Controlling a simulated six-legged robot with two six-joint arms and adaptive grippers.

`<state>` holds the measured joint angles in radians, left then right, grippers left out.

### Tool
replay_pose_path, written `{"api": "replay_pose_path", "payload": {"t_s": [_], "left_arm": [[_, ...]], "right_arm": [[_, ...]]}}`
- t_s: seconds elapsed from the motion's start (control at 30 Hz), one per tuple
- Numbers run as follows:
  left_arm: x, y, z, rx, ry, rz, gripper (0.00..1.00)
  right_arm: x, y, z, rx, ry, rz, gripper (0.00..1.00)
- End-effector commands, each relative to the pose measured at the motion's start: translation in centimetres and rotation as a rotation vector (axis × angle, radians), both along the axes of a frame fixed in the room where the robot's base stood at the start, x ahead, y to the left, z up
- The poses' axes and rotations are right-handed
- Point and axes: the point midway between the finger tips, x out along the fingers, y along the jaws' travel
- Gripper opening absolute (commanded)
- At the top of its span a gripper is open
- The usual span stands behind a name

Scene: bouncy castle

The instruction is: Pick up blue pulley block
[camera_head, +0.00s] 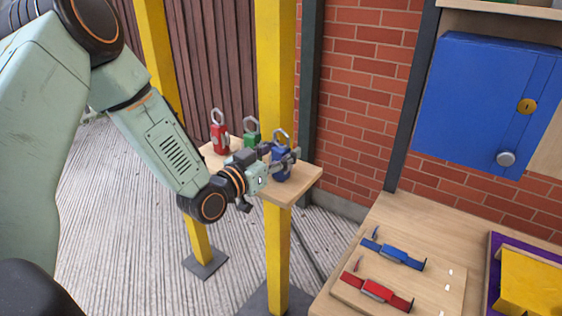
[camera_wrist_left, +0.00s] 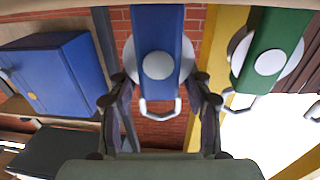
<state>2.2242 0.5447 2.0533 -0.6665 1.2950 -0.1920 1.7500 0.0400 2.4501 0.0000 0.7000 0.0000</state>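The blue pulley block (camera_head: 281,163) stands upright on a small wooden shelf (camera_head: 299,182), its metal hook loop on top. In the left wrist view the blue pulley block (camera_wrist_left: 157,35) fills the middle, with its round pale disc and hook. My left gripper (camera_head: 277,162) is at the block, one finger on each side of it. In the wrist view the left gripper (camera_wrist_left: 160,82) is spread with its tips beside the disc; I see no clear grip. A green pulley block (camera_head: 251,132) and a red pulley block (camera_head: 219,135) stand behind on the shelf. My right gripper is out of view.
Yellow posts (camera_head: 276,70) rise beside the shelf. A blue wall cabinet (camera_head: 487,95) hangs on the brick wall (camera_head: 365,60). A wooden bench (camera_head: 400,215) at the lower right holds a blue tool (camera_head: 393,252) and a red tool (camera_head: 377,291).

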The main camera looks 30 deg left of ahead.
Motion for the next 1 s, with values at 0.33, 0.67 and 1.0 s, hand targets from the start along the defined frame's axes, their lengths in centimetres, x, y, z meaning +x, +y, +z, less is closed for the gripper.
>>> {"api": "replay_pose_path", "payload": {"t_s": [0.33, 0.67, 1.0], "left_arm": [[0.0, 0.0, 0.0, 0.0, 0.001, 0.0, 0.17], [-0.1, 0.0, -0.2, 0.0, 0.006, 0.0, 0.0], [0.0, 0.0, 1.0, 0.0, 0.004, 0.001, 0.0]], "right_arm": [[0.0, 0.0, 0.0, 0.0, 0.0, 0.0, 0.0], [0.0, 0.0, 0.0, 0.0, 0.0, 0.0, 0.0], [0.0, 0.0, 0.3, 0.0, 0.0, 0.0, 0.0]]}}
